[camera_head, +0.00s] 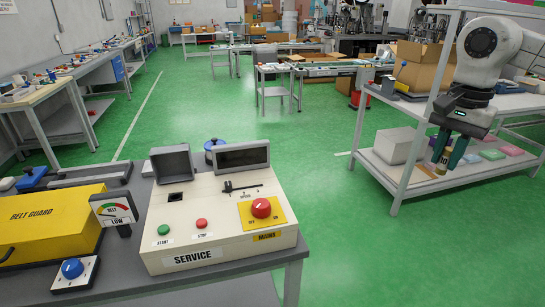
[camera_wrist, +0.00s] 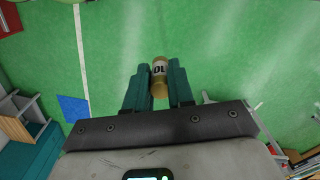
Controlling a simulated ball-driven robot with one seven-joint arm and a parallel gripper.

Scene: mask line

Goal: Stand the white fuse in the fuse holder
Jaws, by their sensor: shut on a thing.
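My gripper (camera_head: 445,157) hangs at the right in the head view, over the floor beside the shelf. Its teal fingers are shut on a brass-coloured cylinder (camera_wrist: 160,79) with a pale band bearing dark letters, partly readable as "OL". The cylinder sits between the fingertips in the wrist view. The cream service box (camera_head: 215,225) stands on the front bench, far left of my gripper. I cannot see inside the opening.
The box carries a red knob (camera_head: 261,207) on a yellow plate, and start and stop buttons. A yellow belt guard (camera_head: 45,225) and a gauge (camera_head: 114,209) stand left of it. A white shelf unit (camera_head: 400,188) is close to my arm. Green floor lies clear between.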

